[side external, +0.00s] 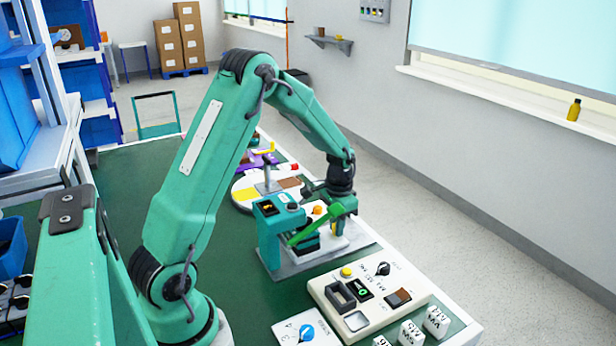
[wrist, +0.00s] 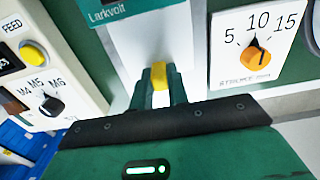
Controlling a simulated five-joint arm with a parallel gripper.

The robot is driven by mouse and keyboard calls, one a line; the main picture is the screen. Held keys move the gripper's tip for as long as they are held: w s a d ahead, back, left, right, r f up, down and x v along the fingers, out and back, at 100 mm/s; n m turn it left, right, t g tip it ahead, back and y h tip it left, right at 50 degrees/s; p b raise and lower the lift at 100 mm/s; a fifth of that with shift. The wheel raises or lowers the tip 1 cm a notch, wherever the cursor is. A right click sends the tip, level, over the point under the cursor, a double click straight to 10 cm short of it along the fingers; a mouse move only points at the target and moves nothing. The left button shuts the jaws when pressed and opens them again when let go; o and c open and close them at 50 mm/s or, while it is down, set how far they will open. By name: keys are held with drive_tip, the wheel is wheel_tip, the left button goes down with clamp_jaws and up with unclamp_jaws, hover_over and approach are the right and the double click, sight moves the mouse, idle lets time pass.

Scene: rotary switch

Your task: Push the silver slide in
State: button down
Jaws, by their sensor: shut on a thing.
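The teal press-like machine (side external: 270,232) stands on a grey base, and its Larkvolt label (wrist: 112,15) shows at the top of the wrist view. A pale silver-white flat surface (wrist: 150,42) runs out from under it, probably the silver slide. A small yellow piece (wrist: 159,72) is at its near end, between my fingertips. My gripper (wrist: 158,84) is shut on this yellow piece.
A white stroke dial panel (wrist: 257,52) with an orange knob is close on the right in the wrist view. A cream control panel (side external: 370,290) with buttons and a knob stands nearer the camera. White labelled blocks (side external: 411,333) sit at the table's front edge.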

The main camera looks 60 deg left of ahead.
drive_tip(key=c, duration=1.4)
unclamp_jaws()
drive_tip(key=shift+o, duration=0.2)
drive_tip(key=shift+r, duration=0.15)
drive_tip(key=shift+r, duration=3.8)
drive_tip(key=shift+o, duration=0.4)
